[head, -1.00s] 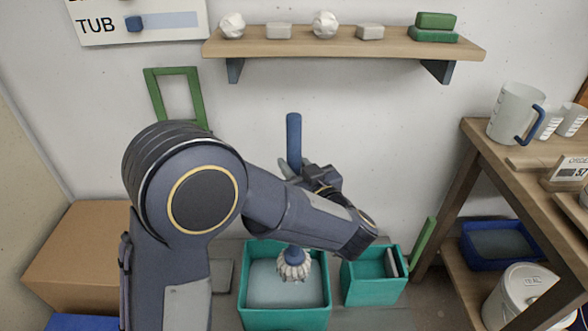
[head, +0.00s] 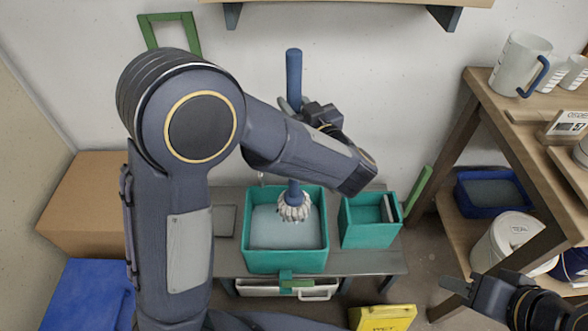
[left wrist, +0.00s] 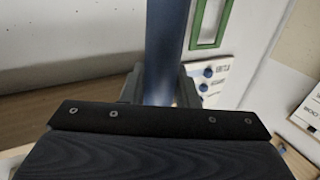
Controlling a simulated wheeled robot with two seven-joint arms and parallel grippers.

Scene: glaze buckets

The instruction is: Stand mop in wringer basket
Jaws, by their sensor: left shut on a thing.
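The mop has a blue handle (head: 294,75) and a pale string head (head: 294,209). It is upright, with its head over the water of the larger teal bucket (head: 285,265); I cannot tell whether it touches the water. My left gripper (head: 293,106) is shut around the handle, which also runs up the middle of the left wrist view (left wrist: 167,50). My left arm hides part of the lower handle. The smaller teal basket (head: 368,235), with grey plates inside, stands just right of the bucket. My right gripper (head: 452,290) is at the lower right, away from the mop, its jaw gap unclear.
Both teal containers stand on a low grey bench (head: 342,262). A wooden shelf unit (head: 487,125) with mugs stands at the right. A yellow sign (head: 383,318) is in front of the bench, and a cardboard box (head: 80,205) is at the left.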

